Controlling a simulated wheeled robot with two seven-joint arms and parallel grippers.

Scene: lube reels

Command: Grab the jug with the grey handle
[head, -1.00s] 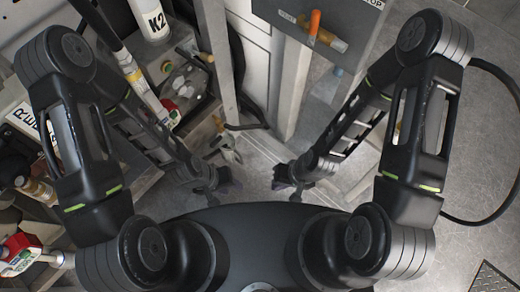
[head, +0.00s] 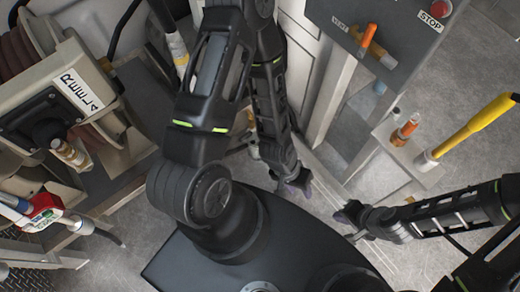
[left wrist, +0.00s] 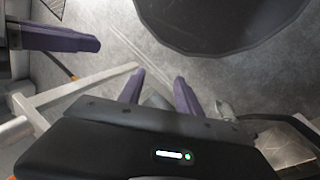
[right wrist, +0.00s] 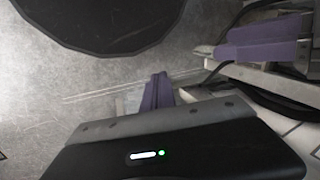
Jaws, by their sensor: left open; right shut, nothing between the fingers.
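I cannot make out a jug with a grey handle in any view now. My left arm covers much of the middle of the head view, including part of the shelf area. My left gripper (head: 296,186) is open and empty, low over the floor; its two purple fingers stand apart in the left wrist view (left wrist: 160,93). My right gripper (head: 352,214) is to the right of it, shut and empty; its purple fingers are together in the right wrist view (right wrist: 155,92). The two grippers are close but apart.
A hose reel labelled REEL 4 (head: 62,108) and a red-and-white handle piece (head: 45,212) are at left. A grey panel with a STOP button (head: 440,9) is at top right. A yellow-handled tool (head: 482,124) stands on a ledge. Open floor (head: 468,75) lies at right.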

